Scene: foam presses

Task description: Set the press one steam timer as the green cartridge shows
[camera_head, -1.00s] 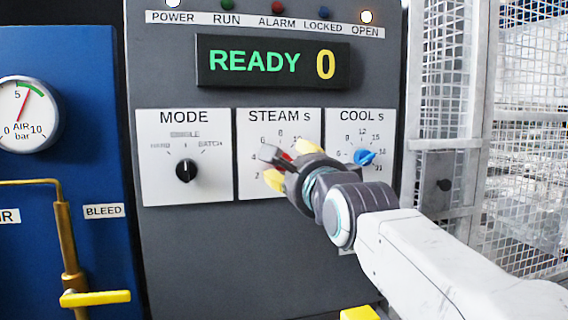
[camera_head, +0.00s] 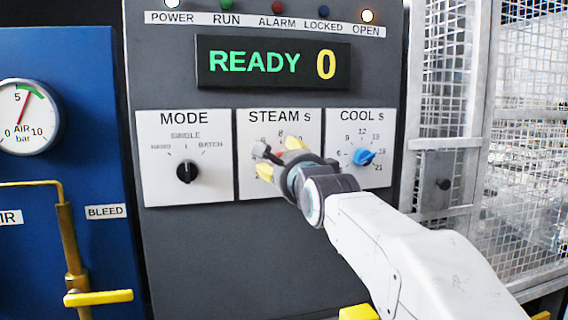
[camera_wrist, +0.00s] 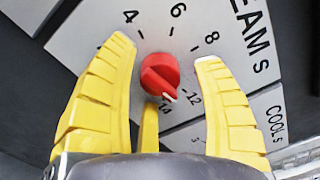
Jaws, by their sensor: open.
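The steam timer dial plate (camera_head: 308,185), labelled STEAM s, is in the middle of the press panel. My gripper (camera_head: 280,158) is in front of it and hides most of its scale in the head view. In the wrist view the red steam knob (camera_wrist: 160,74) lies between my spread yellow fingers, with visible gaps on both sides. The knob's white pointer tip is at the 14 end of the scale, close to the 14 mark. The numbers 4, 6, 8, 12 and 14 are readable; a finger covers the part between 8 and 12. No green cartridge is in view.
The black mode knob (camera_head: 187,172) is left of the steam dial and the blue cool knob (camera_head: 364,157) is right, near my wrist. The display (camera_head: 273,63) reads READY 0. A mesh guard (camera_head: 455,100) stands at right, a brass pipe (camera_head: 72,255) at left.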

